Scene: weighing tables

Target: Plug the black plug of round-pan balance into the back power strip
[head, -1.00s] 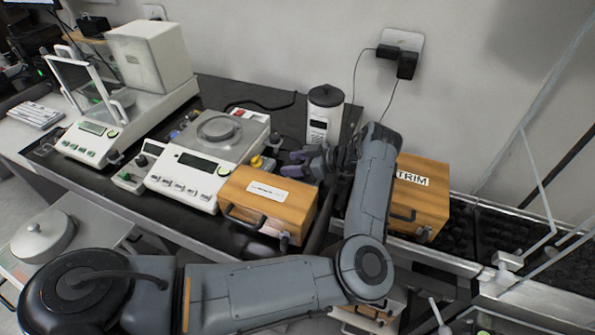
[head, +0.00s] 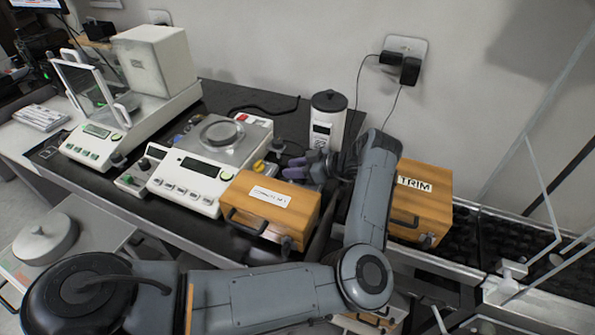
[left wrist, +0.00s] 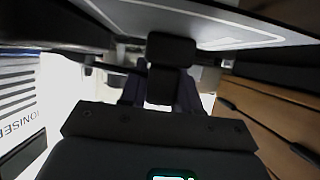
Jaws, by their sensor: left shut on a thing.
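The round-pan balance (head: 205,170) stands mid-table, with its round metal pan on top. My left gripper (head: 300,168) is low over the table, right of the balance and behind a wooden box. In the left wrist view its dark fingers (left wrist: 160,92) are shut on a black block, which looks like the black plug (left wrist: 171,50). In the head view the plug cannot be made out. A white piece with a red switch (head: 241,117) shows behind the balance and may be the back power strip; its sockets are not clear. My right gripper is not in view.
The wooden box (head: 268,207) stands in front of my left gripper, and the TRIM box (head: 420,205) is to its right. A white canister (head: 327,122) stands behind it. A black cable (head: 262,108) lies along the back. Wall adapters (head: 400,65) hang above.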

